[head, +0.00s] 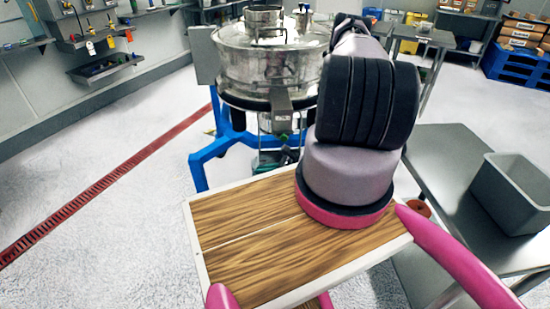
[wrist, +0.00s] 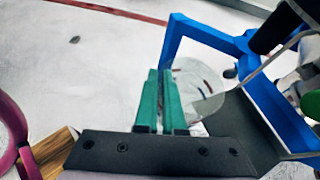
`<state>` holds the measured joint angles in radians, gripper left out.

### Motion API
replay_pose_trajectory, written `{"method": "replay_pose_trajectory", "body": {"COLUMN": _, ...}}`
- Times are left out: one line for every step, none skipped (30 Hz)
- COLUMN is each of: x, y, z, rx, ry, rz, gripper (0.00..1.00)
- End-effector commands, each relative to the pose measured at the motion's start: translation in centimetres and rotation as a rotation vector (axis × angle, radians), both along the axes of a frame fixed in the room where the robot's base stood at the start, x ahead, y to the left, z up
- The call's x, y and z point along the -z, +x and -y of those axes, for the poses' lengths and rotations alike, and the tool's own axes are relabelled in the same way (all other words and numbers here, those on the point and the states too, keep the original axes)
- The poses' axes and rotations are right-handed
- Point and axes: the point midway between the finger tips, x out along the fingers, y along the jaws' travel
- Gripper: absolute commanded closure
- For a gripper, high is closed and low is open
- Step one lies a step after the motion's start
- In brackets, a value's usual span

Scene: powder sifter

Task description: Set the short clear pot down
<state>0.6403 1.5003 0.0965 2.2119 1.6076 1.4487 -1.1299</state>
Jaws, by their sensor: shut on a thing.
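My gripper's two green fingers (wrist: 161,72) show in the wrist view, nearly parallel with a narrow gap. A round, see-through shape, which looks like the short clear pot (wrist: 190,72), is at the right side of the fingertips. Pale floor shows through it. The fingers and a grey metal part hide some of its edge. I cannot tell from the picture whether it touches anything below. In the head view, my arm hides most of my gripper; a bit of green shows below the steel sifter (head: 262,62). The pot cannot be made out there.
The sifter's blue frame (head: 212,152) also stands close by in the wrist view (wrist: 200,33). A steel table (head: 450,165) with a grey bin (head: 507,190) is at the right. Wall shelves (head: 105,68) are at the left. The floor at the left is clear.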

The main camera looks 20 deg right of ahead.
Motion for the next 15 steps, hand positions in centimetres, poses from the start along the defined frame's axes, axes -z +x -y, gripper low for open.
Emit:
{"method": "replay_pose_trajectory", "body": {"x": -0.1, "y": 0.9, "z": 1.1, "rx": 0.000, "ry": -0.007, "rz": 0.007, "gripper": 1.00}}
{"method": "replay_pose_trajectory", "body": {"x": -0.1, "y": 1.4, "z": 1.7, "rx": 0.000, "ry": -0.007, "rz": 0.006, "gripper": 1.00}}
{"method": "replay_pose_trajectory", "body": {"x": -0.1, "y": 2.1, "z": 2.6, "rx": 0.001, "ry": -0.007, "rz": 0.007, "gripper": 1.00}}
{"method": "replay_pose_trajectory", "body": {"x": -0.1, "y": 2.6, "z": 3.3, "rx": -0.001, "ry": -0.006, "rz": 0.006, "gripper": 1.00}}
{"method": "replay_pose_trajectory", "body": {"x": -0.1, "y": 3.1, "z": 3.9, "rx": 0.000, "ry": -0.008, "rz": 0.006, "gripper": 1.00}}
{"method": "replay_pose_trajectory", "body": {"x": -0.1, "y": 3.7, "z": 4.7, "rx": 0.000, "ry": -0.006, "rz": 0.005, "gripper": 1.00}}
{"method": "replay_pose_trajectory", "body": {"x": -0.1, "y": 4.2, "z": 5.4, "rx": -0.001, "ry": -0.006, "rz": 0.006, "gripper": 1.00}}
{"method": "replay_pose_trajectory", "body": {"x": -0.1, "y": 4.7, "z": 6.0, "rx": 0.000, "ry": -0.006, "rz": 0.006, "gripper": 1.00}}
{"method": "replay_pose_trajectory", "body": {"x": -0.1, "y": 5.4, "z": 6.9, "rx": -0.001, "ry": -0.007, "rz": 0.005, "gripper": 1.00}}
{"method": "replay_pose_trajectory", "body": {"x": -0.1, "y": 5.9, "z": 7.5, "rx": -0.001, "ry": -0.007, "rz": 0.006, "gripper": 1.00}}
{"method": "replay_pose_trajectory", "body": {"x": -0.1, "y": 6.4, "z": 8.2, "rx": -0.001, "ry": -0.007, "rz": 0.005, "gripper": 1.00}}
{"method": "replay_pose_trajectory", "body": {"x": -0.1, "y": 7.0, "z": 8.9, "rx": -0.001, "ry": -0.006, "rz": 0.004, "gripper": 1.00}}
{"method": "replay_pose_trajectory", "body": {"x": 0.0, "y": 7.4, "z": 9.5, "rx": -0.001, "ry": -0.005, "rz": 0.004, "gripper": 1.00}}
{"method": "replay_pose_trajectory", "body": {"x": 0.0, "y": 7.8, "z": 10.0, "rx": -0.001, "ry": -0.005, "rz": 0.004, "gripper": 1.00}}
{"method": "replay_pose_trajectory", "body": {"x": -0.1, "y": 8.3, "z": 10.6, "rx": -0.002, "ry": -0.005, "rz": 0.003, "gripper": 1.00}}
